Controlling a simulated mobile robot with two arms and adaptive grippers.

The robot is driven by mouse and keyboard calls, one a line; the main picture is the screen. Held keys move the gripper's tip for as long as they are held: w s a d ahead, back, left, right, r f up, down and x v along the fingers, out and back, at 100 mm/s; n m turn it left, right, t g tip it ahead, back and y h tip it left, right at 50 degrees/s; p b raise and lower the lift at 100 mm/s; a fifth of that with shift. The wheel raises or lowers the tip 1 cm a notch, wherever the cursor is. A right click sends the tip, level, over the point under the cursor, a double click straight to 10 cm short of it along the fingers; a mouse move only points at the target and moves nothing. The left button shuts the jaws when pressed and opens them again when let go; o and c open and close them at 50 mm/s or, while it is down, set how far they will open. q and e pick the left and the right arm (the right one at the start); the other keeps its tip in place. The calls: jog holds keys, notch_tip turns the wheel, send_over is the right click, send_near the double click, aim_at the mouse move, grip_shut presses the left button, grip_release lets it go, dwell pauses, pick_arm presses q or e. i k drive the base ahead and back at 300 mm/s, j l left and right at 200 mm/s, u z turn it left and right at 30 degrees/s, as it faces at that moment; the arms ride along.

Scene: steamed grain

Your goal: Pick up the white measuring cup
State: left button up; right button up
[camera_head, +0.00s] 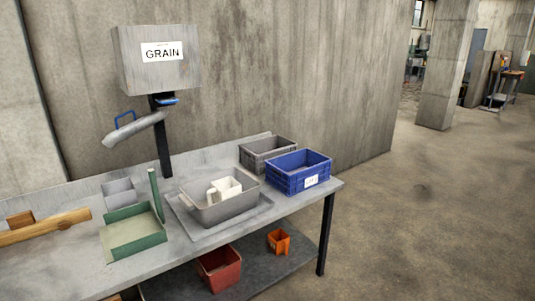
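The white measuring cup (228,187) is a small boxy container. It stands inside a grey tub (235,210) on the workbench, right of centre on the bench top. A pale part that looks like its handle shows at its left side. Its lower part is hidden by the tub's wall. Neither of my grippers is in view, so nothing is seen touching the cup or the tub.
A grain dispenser (187,72) rises behind. Red (221,279) and orange (270,246) containers sit below. Floor at right is clear.

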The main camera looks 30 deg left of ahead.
aim_at(226, 187)
jog(key=i, duration=2.75)
jog(key=i+u, duration=0.15)
jog(key=i, duration=0.5)
jog(key=i+l, duration=0.2)
jog(key=i, duration=0.45)
jog(key=i+u, duration=0.15)
jog(key=u, duration=1.9)
